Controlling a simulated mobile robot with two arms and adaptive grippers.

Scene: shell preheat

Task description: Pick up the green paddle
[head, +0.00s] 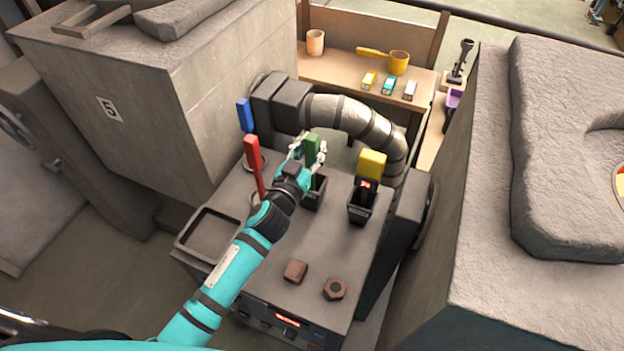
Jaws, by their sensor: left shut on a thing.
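The green paddle (312,147) stands upright over a small black holder (315,192) on the grey cabinet top. My left gripper (308,152) reaches it from the front left, with its fingers on either side of the paddle, shut on it. The paddle's lower part is hidden by the gripper and the holder, so I cannot tell whether it is still inside. My right gripper is not in view.
A red paddle (254,165) and a blue paddle (246,115) stand to the left. A yellow paddle (371,164) stands in a black holder to the right. An empty dark tray (184,243), a brown block (295,270) and a nut (335,288) are nearer. A ribbed pipe (360,118) arches behind.

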